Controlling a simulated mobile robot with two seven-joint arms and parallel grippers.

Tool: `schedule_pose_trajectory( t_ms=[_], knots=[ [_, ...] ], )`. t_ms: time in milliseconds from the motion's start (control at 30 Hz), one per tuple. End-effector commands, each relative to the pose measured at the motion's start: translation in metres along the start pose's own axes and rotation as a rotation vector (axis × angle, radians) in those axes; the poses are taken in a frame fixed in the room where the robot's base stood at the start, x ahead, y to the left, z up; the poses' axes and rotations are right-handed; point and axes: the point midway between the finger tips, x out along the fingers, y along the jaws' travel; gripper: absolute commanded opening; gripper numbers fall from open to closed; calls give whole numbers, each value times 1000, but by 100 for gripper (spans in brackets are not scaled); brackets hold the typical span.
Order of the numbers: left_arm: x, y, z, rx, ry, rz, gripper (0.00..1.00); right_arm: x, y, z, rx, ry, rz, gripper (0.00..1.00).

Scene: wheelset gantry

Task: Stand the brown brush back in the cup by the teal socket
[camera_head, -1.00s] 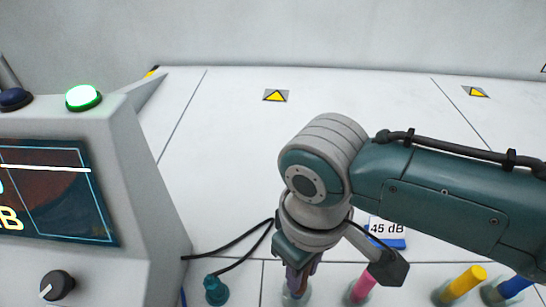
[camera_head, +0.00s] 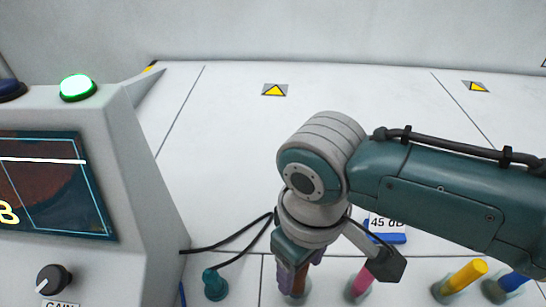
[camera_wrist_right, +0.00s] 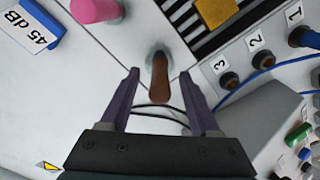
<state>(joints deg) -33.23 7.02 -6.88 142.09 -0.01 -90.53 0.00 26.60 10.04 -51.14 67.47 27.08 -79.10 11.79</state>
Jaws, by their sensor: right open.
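The brown brush (camera_wrist_right: 159,80) stands with its handle up in a small pale cup (camera_wrist_right: 157,49) in the right wrist view. My right gripper (camera_wrist_right: 160,73) is open, with one purple finger on each side of the handle and a gap to both. In the head view the brush (camera_head: 300,280) shows beside the purple fingers at the bottom, and its cup is largely hidden. A teal socket-like fitting (camera_head: 214,285) with a black cable stands to the left of the brush. My left gripper is in neither view.
Pink (camera_head: 361,283), yellow (camera_head: 465,277) and blue (camera_head: 512,286) handles stand to the right in cups. A blue block labelled 45 dB (camera_head: 386,238) lies behind them. A grey console (camera_head: 135,180) with a lit green button rises at left. The white surface behind is mostly clear.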

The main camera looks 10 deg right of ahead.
Motion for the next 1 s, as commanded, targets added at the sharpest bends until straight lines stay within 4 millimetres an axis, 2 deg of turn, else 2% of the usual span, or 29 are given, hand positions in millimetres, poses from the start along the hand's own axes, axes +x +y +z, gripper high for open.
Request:
schedule_pose_trajectory(
  t_ms=[133, 233, 500, 700, 1000],
  knots=[
    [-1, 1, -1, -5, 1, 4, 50, -2, 0, 0, 0, 0, 0, 63],
    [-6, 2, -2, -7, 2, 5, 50, -12, 0, 0, 0, 2, 0, 63],
    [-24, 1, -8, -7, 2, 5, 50, -66, 0, -1, -1, 3, 0, 63],
    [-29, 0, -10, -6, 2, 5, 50, -93, 0, -1, 0, 2, 0, 63],
    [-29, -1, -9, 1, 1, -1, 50, -100, 0, 0, 0, 0, 0, 63]
  ],
)
